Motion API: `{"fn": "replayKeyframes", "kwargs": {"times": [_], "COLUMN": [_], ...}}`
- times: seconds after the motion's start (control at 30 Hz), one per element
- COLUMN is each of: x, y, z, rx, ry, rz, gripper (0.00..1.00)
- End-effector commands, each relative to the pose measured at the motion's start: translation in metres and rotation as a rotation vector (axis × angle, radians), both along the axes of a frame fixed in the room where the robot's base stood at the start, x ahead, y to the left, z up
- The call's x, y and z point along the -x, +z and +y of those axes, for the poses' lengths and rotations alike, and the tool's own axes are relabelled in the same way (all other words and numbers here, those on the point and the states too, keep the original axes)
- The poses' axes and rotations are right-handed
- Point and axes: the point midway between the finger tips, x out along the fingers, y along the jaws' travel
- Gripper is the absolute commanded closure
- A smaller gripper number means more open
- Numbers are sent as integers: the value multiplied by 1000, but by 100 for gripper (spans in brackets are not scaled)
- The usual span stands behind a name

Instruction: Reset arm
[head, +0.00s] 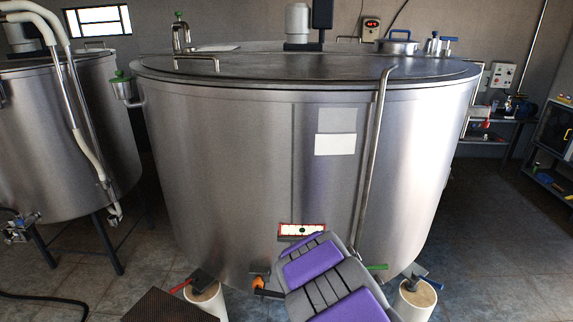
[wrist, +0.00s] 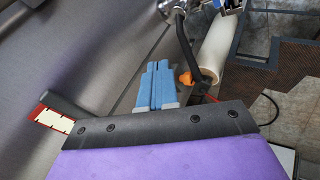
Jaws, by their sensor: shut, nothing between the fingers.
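My gripper (wrist: 157,68) shows in the wrist view as two blue fingers side by side. They are shut with nothing between them. They point along the lower side of a large steel tank (head: 220,160), left of an orange-handled valve (wrist: 186,78). They look apart from the valve, though the exact gap is hard to tell. In the head view, my purple and grey arm reaches up from the bottom in front of the tank's lower wall. My fingers are not clearly visible there. The orange valve handle also shows in the head view (head: 259,283), left of my arm.
A red-bordered label (head: 301,231) is on the tank wall near my arm. Pale cylindrical feet (head: 417,300) stand below the tank. A brown grated platform (head: 169,306) is at lower left. A second tank (head: 70,140) stands left. Open floor (head: 500,240) lies right.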

Motion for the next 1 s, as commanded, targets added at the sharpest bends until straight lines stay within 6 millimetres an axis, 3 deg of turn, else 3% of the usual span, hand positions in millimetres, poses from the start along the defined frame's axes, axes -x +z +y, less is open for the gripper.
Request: {"fn": "replayKeyframes", "kwargs": {"times": [0.03,0.2,0.37,0.5,0.73,1.0], "x": [1,26,72,122,219,338], "y": [23,79,123,153,185,209], "z": [-20,-80,-120,-141,-145,-112], "rx": [18,66,69,44,-30,-141], "ry": [-74,-327,-549,-724,-958,-1117], "rz": [-9,11,57,123,282,526], "gripper": [100,100,100,100,100,100]}}
